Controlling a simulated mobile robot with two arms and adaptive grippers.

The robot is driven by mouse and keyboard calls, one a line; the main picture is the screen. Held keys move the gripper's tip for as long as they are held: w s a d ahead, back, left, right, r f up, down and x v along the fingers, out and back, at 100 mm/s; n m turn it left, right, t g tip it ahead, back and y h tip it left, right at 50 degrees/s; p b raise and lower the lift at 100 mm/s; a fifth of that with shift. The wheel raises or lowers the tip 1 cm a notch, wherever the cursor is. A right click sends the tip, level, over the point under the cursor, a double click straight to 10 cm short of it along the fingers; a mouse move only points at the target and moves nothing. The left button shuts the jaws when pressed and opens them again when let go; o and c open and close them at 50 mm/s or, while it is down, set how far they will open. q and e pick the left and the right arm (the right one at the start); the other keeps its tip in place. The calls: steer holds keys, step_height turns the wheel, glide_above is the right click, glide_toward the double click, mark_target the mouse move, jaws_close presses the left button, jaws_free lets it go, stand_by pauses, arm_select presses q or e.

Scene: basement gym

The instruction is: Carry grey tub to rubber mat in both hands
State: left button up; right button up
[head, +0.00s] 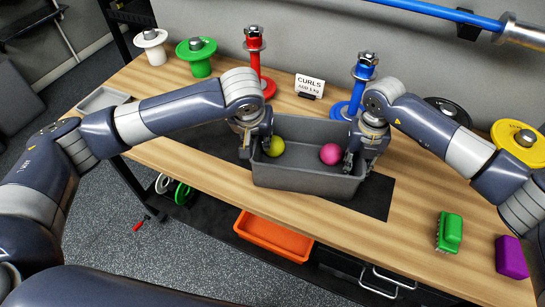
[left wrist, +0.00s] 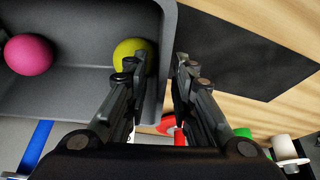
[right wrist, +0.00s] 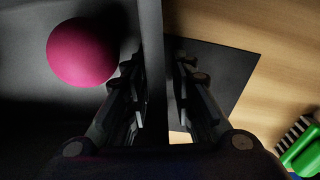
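The grey tub (head: 300,180) is an open box at the middle of the bench, over the black rubber mat (head: 377,198). The mat shows to its left and right; I cannot tell whether the tub touches it. A yellow-green ball (head: 273,147) and a pink ball (head: 331,154) lie inside.
Behind the tub stand a red stand (head: 262,85), a CURLS sign (head: 310,86) and a blue stand (head: 352,100). A grey tray (head: 103,99) is at left. An orange bin (head: 273,237) sits below the bench.

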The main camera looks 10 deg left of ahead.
arm_select(q)
steer(key=v, duration=1.1)
arm_select(e)
steer(key=shift+r, duration=0.2)
step_height(320, 180, up, 12)
steer(key=shift+f, duration=0.15)
arm_select(q)
steer(key=shift+s+r, duration=0.15)
steer(key=shift+r, duration=0.3)
steer(key=shift+r, duration=0.1)
